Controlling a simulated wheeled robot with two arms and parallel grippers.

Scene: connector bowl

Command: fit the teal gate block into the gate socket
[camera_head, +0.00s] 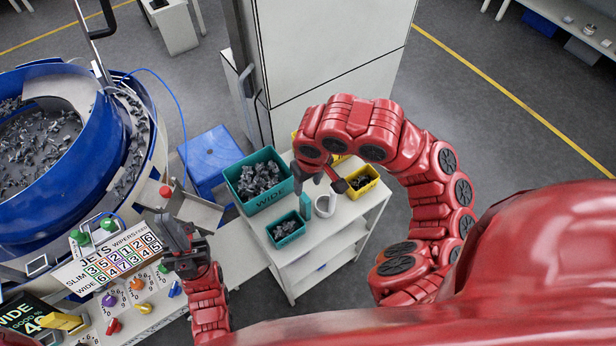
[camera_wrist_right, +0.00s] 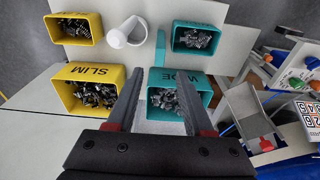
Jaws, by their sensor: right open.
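The teal gate block (camera_head: 305,203) stands on the white shelf top beside a white cup-like holder. In the right wrist view it is a narrow teal strip (camera_wrist_right: 160,48) beyond the fingertips. My right gripper (camera_head: 323,182) is above the shelf top, close to the block. In its wrist view the two fingers (camera_wrist_right: 159,90) are spread with nothing between them. My left gripper (camera_head: 176,232) is beside the bowl feeder's control panel; its finger gap is unclear. I cannot make out the gate socket for certain; a metal chute (camera_head: 195,210) lies by the left gripper.
A large teal WIDE bin (camera_head: 239,201), a small teal bin (camera_head: 274,239) and a yellow bin (camera_head: 373,190) hold dark parts around the block. The white holder (camera_head: 325,205) stands close to it.

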